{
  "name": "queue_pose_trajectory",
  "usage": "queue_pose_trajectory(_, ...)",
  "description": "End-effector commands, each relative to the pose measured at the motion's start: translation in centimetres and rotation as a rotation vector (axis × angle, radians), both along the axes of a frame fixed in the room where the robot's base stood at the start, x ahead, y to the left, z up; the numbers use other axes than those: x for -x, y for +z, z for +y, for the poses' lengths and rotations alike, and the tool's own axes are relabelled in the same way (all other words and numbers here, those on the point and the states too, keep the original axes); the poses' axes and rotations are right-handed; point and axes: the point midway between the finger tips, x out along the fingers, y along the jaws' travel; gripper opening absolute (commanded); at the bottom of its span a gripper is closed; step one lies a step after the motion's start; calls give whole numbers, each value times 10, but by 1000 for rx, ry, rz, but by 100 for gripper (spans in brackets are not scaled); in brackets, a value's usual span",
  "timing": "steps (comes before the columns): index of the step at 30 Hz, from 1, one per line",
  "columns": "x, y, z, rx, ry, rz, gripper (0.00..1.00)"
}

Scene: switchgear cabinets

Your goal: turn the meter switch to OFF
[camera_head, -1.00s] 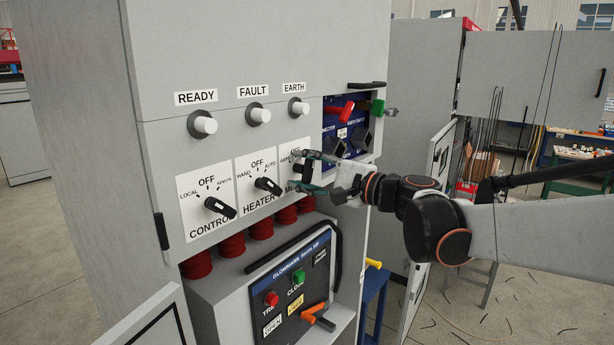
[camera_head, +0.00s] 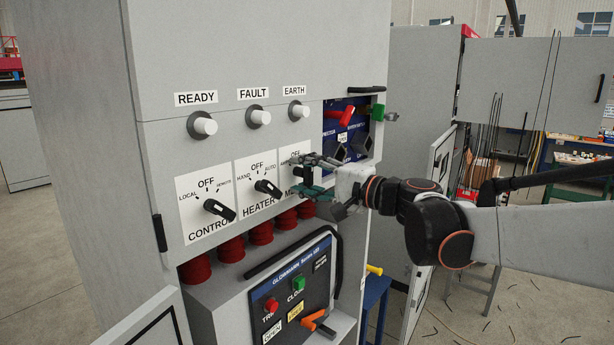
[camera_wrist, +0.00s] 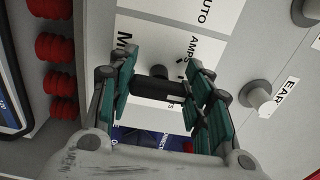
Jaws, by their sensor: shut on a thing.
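The meter switch (camera_wrist: 158,88) is a dark knob on a white plate (camera_wrist: 205,52) lettered AMPS, seen in the wrist view. It sits between the two green-padded fingers of my gripper (camera_wrist: 160,95), which is shut on it. In the head view my gripper (camera_head: 305,175) is at the rightmost of three switch plates and covers most of the meter switch and its labels. The top of OFF shows just above the fingers there. The knob's exact pointing direction is hard to tell.
The heater switch (camera_head: 267,187) and control switch (camera_head: 218,209) are to the left on the same panel. White lamps (camera_head: 298,108) are above. Red cylinders (camera_head: 232,248) and a breaker panel (camera_head: 292,290) are below. A blue panel with a red handle (camera_head: 340,116) is close at the right.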

Motion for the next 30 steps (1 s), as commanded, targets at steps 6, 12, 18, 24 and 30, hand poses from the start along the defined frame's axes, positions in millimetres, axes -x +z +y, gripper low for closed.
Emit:
queue_pose_trajectory(6, 0, -1, 0, 1, 1, 1, 67)
queue_pose_trajectory(12, 0, 0, 0, -1, 0, 1, 67)
queue_pose_trajectory(18, 4, 0, -5, -1, -1, 1, 67)
queue_pose_trajectory(24, 23, 0, -31, -1, -4, 1, 67)
queue_pose_trajectory(30, 48, -1, -64, -1, -4, 1, 67)
